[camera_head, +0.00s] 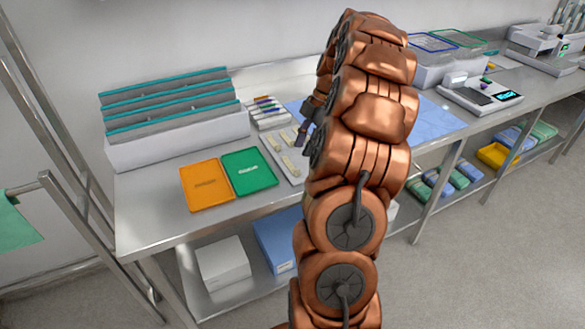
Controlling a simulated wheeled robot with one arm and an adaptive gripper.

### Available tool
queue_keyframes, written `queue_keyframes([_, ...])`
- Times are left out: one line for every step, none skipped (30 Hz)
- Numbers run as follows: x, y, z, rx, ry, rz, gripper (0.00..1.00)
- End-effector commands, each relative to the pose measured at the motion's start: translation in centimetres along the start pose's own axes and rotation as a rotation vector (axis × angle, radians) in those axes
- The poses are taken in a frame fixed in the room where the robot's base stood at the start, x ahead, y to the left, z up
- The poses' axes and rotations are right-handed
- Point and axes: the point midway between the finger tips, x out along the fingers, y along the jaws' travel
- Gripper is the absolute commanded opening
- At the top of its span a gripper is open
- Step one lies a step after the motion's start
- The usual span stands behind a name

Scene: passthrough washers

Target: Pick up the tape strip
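Several short cream strips, which look like tape strips, lie apart on a pale tray (270,150) on the bench. One strip (275,144) lies toward the left and another strip (291,165) lies nearer the front. My gripper (300,138) is small and dark in this view, just above or beside the tray's right part. My copper arm hides the tray's right side and part of the gripper. I cannot tell whether its fingers are open or touching a strip.
An orange tray (206,185) and a green tray (248,170) lie left of the pale tray. A white rack with teal-edged panels (175,140) stands behind them. A marker holder (267,112) is behind the strips. A blue mat (432,120) and scale (480,97) are right.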

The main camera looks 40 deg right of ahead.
Motion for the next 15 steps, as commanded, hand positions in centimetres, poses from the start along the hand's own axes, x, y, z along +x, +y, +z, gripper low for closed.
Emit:
queue_keyframes([0.0,0.0,0.3,-0.005,0.001,0.002,0.35])
queue_keyframes([0.0,0.0,0.4,-0.008,0.001,0.003,0.35])
queue_keyframes([0.2,0.0,0.5,-0.010,0.001,0.004,0.35])
queue_keyframes([0.3,0.0,0.5,-0.010,0.001,0.004,0.35])
queue_keyframes([0.5,0.1,0.5,-0.010,0.001,0.004,0.35])
queue_keyframes([0.7,0.1,0.5,-0.010,0.000,0.005,0.35])
queue_keyframes([1.0,0.1,0.5,-0.010,0.000,0.005,0.35])
queue_keyframes([1.2,0.1,0.5,-0.010,0.001,0.004,0.35])
queue_keyframes([1.6,0.0,0.5,-0.009,0.002,0.002,0.35])
queue_keyframes([1.9,0.0,0.5,-0.009,0.003,0.001,0.35])
queue_keyframes([2.1,-0.1,0.4,-0.009,0.004,0.001,0.35])
queue_keyframes([2.3,0.0,0.5,-0.009,0.003,0.001,0.35])
queue_keyframes([2.4,0.0,0.5,-0.009,0.003,0.003,0.35])
queue_keyframes([2.5,0.0,0.5,-0.009,0.002,0.004,0.35])
queue_keyframes([2.6,0.0,0.5,-0.009,0.001,0.005,0.35])
